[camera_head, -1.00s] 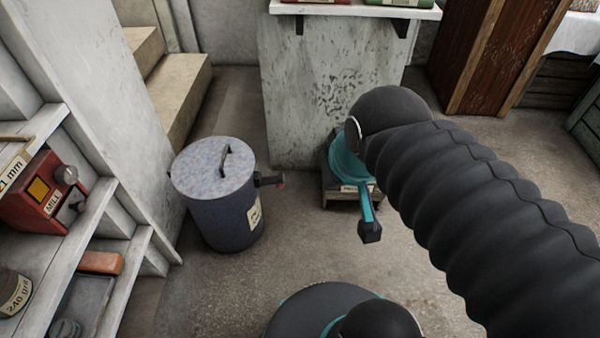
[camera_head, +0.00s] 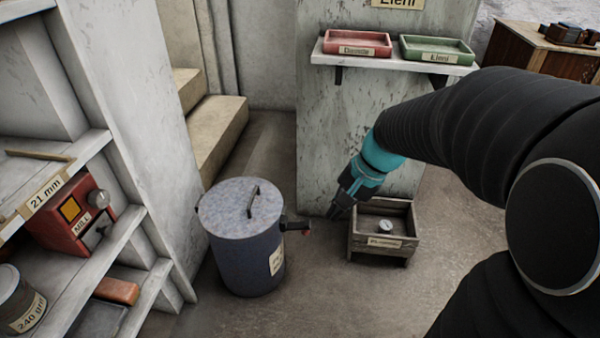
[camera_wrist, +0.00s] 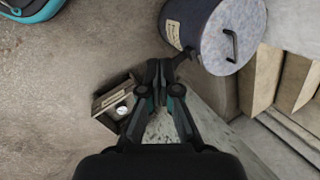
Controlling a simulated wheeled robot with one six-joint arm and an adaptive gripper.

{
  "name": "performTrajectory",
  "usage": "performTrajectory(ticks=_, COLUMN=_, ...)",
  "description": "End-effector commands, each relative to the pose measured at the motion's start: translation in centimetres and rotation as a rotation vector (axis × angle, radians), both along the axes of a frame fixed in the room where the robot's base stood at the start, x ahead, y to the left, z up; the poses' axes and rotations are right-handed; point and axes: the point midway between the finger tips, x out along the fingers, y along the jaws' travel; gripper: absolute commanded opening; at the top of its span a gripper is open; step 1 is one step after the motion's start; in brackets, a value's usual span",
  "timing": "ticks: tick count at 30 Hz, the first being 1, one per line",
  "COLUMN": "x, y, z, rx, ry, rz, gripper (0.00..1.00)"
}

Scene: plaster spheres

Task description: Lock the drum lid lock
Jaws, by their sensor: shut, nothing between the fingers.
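The drum (camera_head: 243,262) is a blue-grey metal barrel on the floor, with a mottled lid (camera_head: 241,208) lying on it and a dark handle on top. The drum lid lock (camera_head: 297,227) is a dark lever with a reddish tip that sticks out from the drum's right side near the rim. In the wrist view the drum (camera_wrist: 190,20) is at the upper right, and the dark lever (camera_wrist: 183,56) points toward my fingertips. My gripper (camera_head: 336,212) is shut and empty, to the right of the lever and apart from it in the head view. It also shows in the wrist view (camera_wrist: 157,64).
A wooden crate (camera_head: 357,246) with a small round dial stands right of the drum. A shelf (camera_head: 330,60) holds red and green trays. Shelving with a red mill box (camera_head: 75,215) is at left, with steps (camera_head: 215,140) behind. Floor before the drum is clear.

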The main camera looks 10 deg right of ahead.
Motion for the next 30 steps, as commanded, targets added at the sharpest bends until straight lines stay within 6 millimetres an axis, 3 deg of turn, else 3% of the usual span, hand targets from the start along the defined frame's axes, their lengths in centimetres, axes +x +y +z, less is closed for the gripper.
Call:
performTrajectory(ticks=1, x=1.2, y=-0.4, z=-1.6, rx=0.042, ry=0.042, rz=-0.052, gripper=0.00)
performTrajectory(ticks=9, x=6.9, y=-2.5, z=-8.3, rx=0.271, ry=0.232, rz=-0.335, gripper=0.00)
performTrajectory(ticks=18, x=12.1, y=-6.0, z=-17.7, rx=0.522, ry=0.431, rz=-0.661, gripper=0.00)
performTrajectory(ticks=24, x=14.1, y=-8.2, z=-23.3, rx=0.657, ry=0.530, rz=-0.841, gripper=0.00)
performTrajectory(ticks=30, x=14.9, y=-9.4, z=-26.1, rx=0.724, ry=0.576, rz=-0.930, gripper=0.00)
